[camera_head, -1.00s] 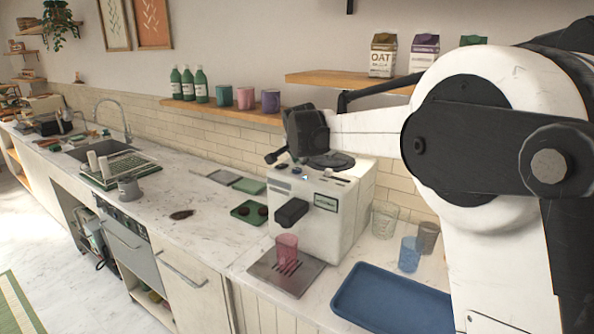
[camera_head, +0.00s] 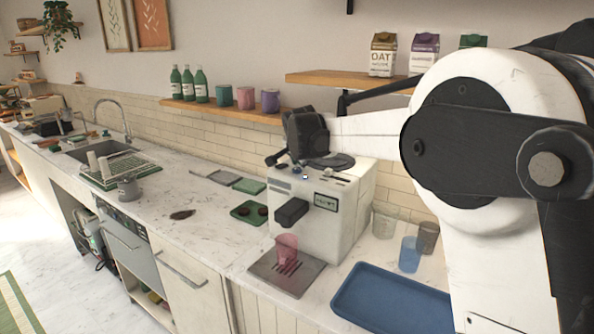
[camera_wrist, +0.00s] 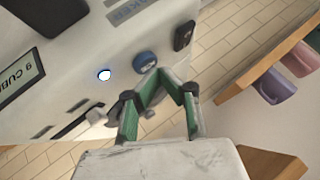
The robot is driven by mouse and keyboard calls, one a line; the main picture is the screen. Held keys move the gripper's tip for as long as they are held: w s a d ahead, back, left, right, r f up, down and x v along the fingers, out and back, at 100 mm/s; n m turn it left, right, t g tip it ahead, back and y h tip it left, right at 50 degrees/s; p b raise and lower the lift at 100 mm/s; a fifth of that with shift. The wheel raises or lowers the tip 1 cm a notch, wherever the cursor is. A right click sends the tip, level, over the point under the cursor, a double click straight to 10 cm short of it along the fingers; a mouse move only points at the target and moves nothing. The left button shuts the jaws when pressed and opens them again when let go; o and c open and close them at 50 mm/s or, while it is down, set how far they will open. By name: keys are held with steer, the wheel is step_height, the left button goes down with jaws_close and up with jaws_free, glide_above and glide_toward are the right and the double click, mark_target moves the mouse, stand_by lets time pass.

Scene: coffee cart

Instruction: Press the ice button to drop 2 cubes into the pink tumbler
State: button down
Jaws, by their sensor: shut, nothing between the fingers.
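The pink tumbler (camera_head: 287,248) stands upright on the drip tray (camera_head: 262,270) under the dark spout (camera_head: 291,212) of the white ice maker (camera_head: 310,235). I cannot make out any cubes inside it. In the wrist view the machine's panel shows a lit round button (camera_wrist: 104,74), a blue knob or button (camera_wrist: 145,60) and a partly cut-off display (camera_wrist: 20,75) reading "9 CUBE". My gripper (camera_wrist: 160,82) is shut and empty, its fingertips close to the blue one; contact cannot be told. In the head view my gripper (camera_head: 274,159) is above the machine's top.
A blue tray (camera_head: 390,305) and several cups, including a blue one (camera_head: 410,255), stand right of the machine. A wall shelf (camera_head: 225,112) with cups and bottles is behind. A green tray (camera_head: 249,212) lies left of the machine.

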mark_target(298, 170)
steer(key=shift+f+b, duration=0.35)
steer(key=shift+f, duration=0.2)
stand_by(0.5)
steer(key=shift+r, duration=0.1)
steer(key=shift+r+p, duration=0.5)
steer(key=shift+r, duration=0.35)
steer(key=shift+r+p, duration=1.3)
steer(key=shift+r, duration=1.25)
steer(key=shift+s, duration=0.1)
